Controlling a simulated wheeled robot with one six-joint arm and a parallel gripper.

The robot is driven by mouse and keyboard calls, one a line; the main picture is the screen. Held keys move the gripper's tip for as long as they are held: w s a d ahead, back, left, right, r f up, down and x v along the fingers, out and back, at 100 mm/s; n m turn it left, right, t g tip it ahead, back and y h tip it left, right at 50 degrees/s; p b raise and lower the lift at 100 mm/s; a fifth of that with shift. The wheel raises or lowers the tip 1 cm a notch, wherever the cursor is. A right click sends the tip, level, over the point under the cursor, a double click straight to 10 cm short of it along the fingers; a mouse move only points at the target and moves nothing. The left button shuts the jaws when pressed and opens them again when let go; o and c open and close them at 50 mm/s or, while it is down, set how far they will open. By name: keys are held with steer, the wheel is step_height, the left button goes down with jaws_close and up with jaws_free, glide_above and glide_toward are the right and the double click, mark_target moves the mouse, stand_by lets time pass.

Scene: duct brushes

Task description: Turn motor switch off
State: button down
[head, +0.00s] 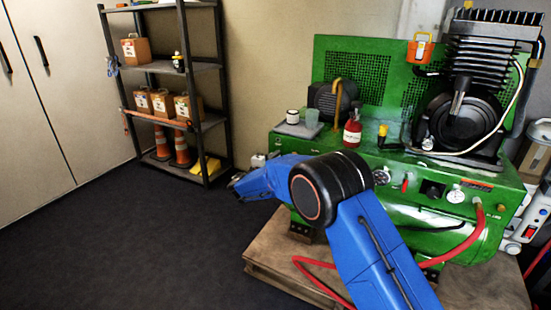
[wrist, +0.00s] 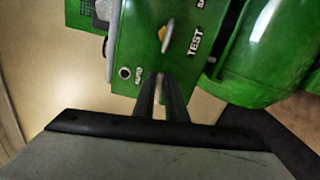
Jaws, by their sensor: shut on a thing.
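In the wrist view, the two dark fingers of my gripper (wrist: 160,82) come together at the green panel (wrist: 126,50) of the machine. They are shut on a small switch part, mostly hidden between the fingertips. Just above the tips is an orange-yellow knob or lever (wrist: 167,38), apart from the fingers. In the head view, my blue arm reaches to the machine's left end and hides this panel.
The green compressor (head: 480,200) stands on a wooden pallet (head: 262,270). A red hose (head: 470,235) curves along its front. A red bottle (head: 352,134) and a clear cup (head: 312,119) stand on top. A shelf rack (head: 180,68) is at the back left; the dark floor (head: 110,250) is clear.

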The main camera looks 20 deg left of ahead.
steer(key=shift+f+m, duration=0.2)
steer(key=shift+m, duration=0.3)
stand_by(0.3)
steer(key=c, duration=1.8)
jaws_free()
steer(key=shift+s, duration=0.1)
steer(key=s, duration=0.5)
steer(key=s+a, duration=0.1)
steer(key=s, duration=1.1)
steer(key=shift+s+a, duration=0.1)
steer(key=shift+a, duration=0.1)
